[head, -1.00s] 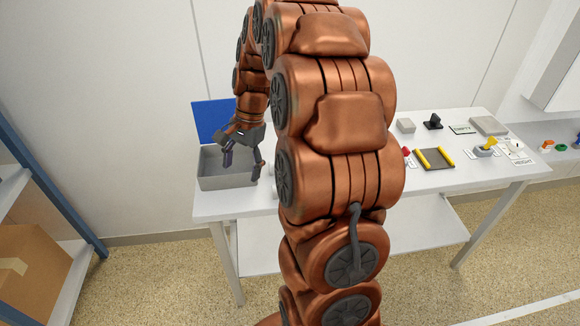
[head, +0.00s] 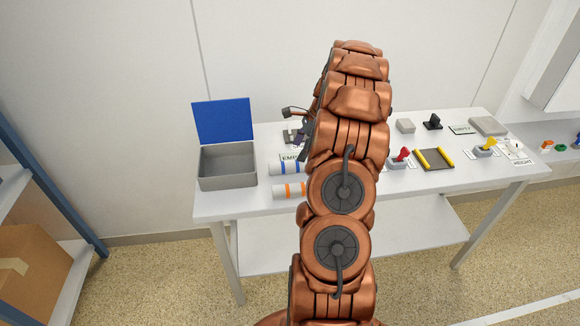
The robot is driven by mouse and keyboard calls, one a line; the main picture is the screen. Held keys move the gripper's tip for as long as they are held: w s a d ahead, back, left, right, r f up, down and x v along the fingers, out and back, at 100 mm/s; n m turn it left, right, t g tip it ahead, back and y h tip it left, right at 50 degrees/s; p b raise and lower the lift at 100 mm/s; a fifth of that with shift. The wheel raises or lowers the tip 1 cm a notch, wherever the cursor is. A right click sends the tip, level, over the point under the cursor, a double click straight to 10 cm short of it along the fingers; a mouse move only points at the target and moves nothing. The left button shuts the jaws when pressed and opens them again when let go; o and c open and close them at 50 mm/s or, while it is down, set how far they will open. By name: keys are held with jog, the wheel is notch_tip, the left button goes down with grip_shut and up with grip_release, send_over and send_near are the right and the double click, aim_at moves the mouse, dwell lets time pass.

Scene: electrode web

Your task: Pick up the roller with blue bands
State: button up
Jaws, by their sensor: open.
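The white roller with blue bands (head: 276,169) lies on its side on the white table, just right of the grey box. A similar white roller with orange bands (head: 280,192) lies in front of it, nearer the table's front edge. My gripper (head: 293,127) is open and empty. It is beyond the blue-banded roller in the picture, over the back part of the table, and apart from it. My arm covers part of the gripper and may hide the right ends of both rollers.
A grey box (head: 228,182) with its blue lid (head: 223,120) raised stands at the table's left. To the right are a red-handled device (head: 399,158), a dark tray with yellow side bars (head: 421,158), a yellow-handled device (head: 487,147) and grey blocks. My arm hides the middle of the table (head: 345,270).

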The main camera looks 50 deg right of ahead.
aim_at(292, 162)
jog(key=shift+a+p+x, duration=0.2)
jog(key=shift+p+x, duration=1.05)
jog(key=shift+x, duration=2.15)
jog(key=shift+r, duration=0.15)
jog(key=shift+c, duration=0.5)
grip_shut()
